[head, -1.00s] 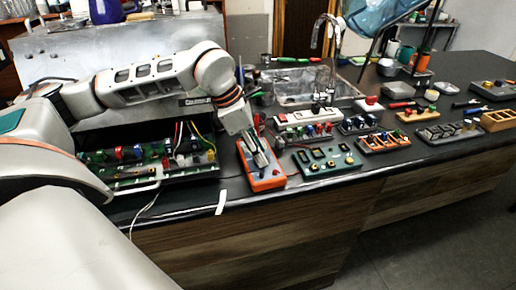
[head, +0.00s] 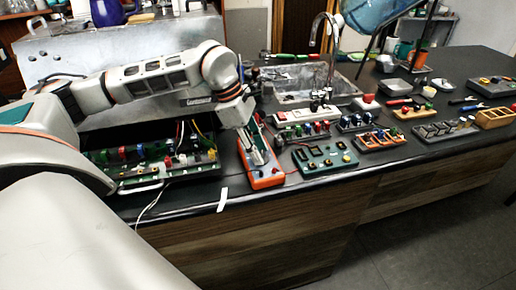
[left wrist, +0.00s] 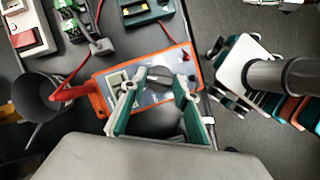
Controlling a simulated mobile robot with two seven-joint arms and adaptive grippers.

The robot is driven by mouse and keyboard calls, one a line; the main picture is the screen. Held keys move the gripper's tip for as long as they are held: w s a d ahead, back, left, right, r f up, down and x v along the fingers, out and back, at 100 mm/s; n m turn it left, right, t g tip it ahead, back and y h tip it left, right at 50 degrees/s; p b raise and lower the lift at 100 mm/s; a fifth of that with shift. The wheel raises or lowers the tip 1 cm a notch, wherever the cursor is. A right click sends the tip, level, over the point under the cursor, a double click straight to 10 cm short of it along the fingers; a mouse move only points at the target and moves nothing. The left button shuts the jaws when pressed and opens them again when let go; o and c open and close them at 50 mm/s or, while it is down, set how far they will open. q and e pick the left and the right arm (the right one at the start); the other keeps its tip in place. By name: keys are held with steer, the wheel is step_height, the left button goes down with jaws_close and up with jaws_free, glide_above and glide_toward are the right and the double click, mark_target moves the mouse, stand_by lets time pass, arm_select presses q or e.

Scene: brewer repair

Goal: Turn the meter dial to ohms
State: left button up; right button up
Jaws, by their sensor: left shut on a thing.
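The meter (head: 268,183), an orange-edged case with a grey face, lies on the dark counter near its front edge. It also shows in the left wrist view (left wrist: 97,103), with a small display (left wrist: 118,78) and a dark round dial (left wrist: 159,75). My left gripper (head: 258,160) reaches down onto the meter. In the left wrist view its two fingers (left wrist: 157,88) stand on either side of the dial and are shut on it. The fingers hide part of the face, and I cannot read the dial's setting. My right gripper is not in view.
An opened brewer chassis with a circuit board (head: 150,160) stands left of the meter. A green board (head: 322,157) lies close on the right, with several part trays beyond. A red lead (left wrist: 77,75) runs by the meter. A sink (head: 300,85) is behind.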

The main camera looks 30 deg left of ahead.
arm_select(q)
steer(key=o, duration=1.1)
steer(key=shift+r, duration=0.1)
steer(key=v, duration=1.1)
steer(key=shift+a+r, duration=0.2)
steer(key=shift+r, duration=0.2)
